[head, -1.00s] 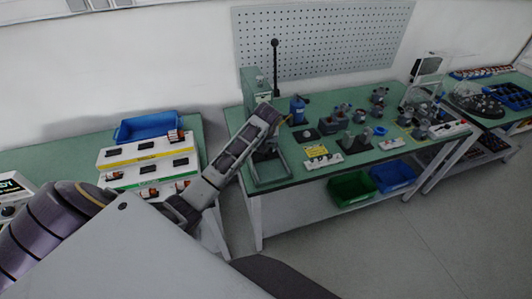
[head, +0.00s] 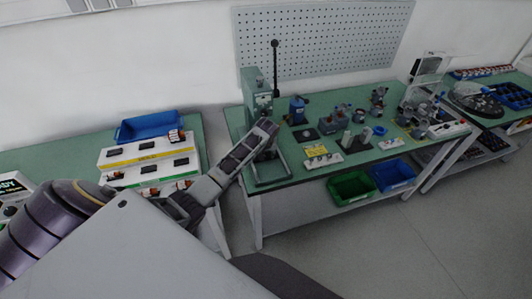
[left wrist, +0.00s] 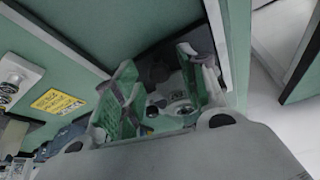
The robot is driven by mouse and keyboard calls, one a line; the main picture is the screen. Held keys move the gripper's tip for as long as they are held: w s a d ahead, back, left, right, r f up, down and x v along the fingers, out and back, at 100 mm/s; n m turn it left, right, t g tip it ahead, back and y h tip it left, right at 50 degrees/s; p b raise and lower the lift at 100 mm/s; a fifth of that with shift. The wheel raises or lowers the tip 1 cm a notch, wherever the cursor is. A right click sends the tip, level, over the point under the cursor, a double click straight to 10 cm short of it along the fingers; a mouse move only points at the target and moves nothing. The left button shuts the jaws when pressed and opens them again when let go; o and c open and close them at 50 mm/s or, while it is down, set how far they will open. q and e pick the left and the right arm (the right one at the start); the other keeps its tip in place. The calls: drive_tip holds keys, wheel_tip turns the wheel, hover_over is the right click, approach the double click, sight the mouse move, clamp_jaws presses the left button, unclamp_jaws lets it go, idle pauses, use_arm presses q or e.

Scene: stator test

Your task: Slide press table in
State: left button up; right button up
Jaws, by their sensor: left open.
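The green press (head: 254,88) with its tall black lever stands at the left back of the middle bench. Its grey base frame (head: 272,176) shows below my arm. My left gripper (head: 268,128) is in front of the press, pointing at it, and hides its lower middle, so I cannot make out the press table in the head view. In the left wrist view the left gripper (left wrist: 158,92) is open, fingers apart. A metal part with a round piece (left wrist: 178,108) shows between and beyond the fingers. I cannot tell if they touch it. My right gripper is not in view.
The green bench top (head: 300,178) holds a blue device (head: 298,109), a yellow label (head: 315,150) and several small parts to the right. Green (head: 352,187) and blue (head: 392,175) bins sit below. A blue tray (head: 147,126) lies on the left bench.

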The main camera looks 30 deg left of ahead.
use_arm(q)
drive_tip(key=shift+f, duration=0.2)
clamp_jaws()
idle(0.3)
